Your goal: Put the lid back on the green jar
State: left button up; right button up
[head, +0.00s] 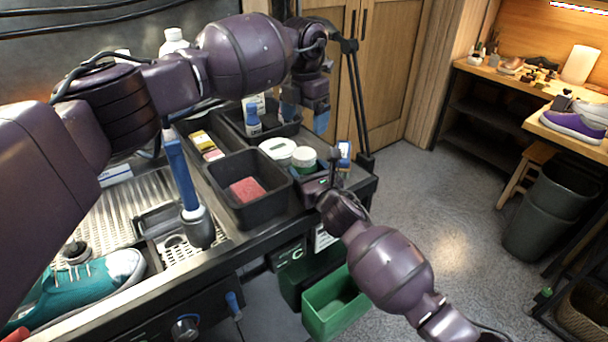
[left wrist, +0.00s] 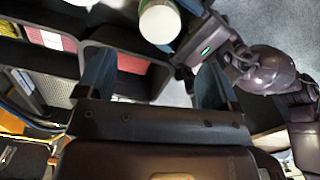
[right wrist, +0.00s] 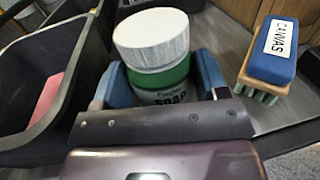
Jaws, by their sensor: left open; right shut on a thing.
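The green jar (head: 304,160) stands upright on the bench's right end; its label reads SOAP in the right wrist view (right wrist: 160,97). A white lid (right wrist: 152,35) sits on its top, and shows from above in the left wrist view (left wrist: 160,24). Whether it is fully seated, I cannot tell. My right gripper (right wrist: 155,82) is shut around the jar's body from the front. My left gripper (head: 306,112) is open and empty, pointing down above and behind the jar in the head view. Its fingers (left wrist: 153,78) are apart from the lid.
A round white tin (head: 277,147) stands just left of the jar. A black bin with a red sponge (head: 247,190) is further left. A blue brush marked CANVAS (right wrist: 274,52) stands right of the jar.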

pick_arm(q)
jog(key=shift+r, duration=1.55)
pick_arm(e)
jog(key=o, duration=1.8)
jog(key=shift+s, duration=0.1)
pick_arm(q)
jog(key=r+p, duration=0.1)
jog(key=r, duration=0.2)
jog(key=shift+s+r+p, duration=0.15)
jog(key=shift+s+p, duration=0.05)
jog(key=shift+p, duration=0.1)
pick_arm(e)
jog(key=v, duration=1)
jog(key=shift+s+d, duration=0.25)
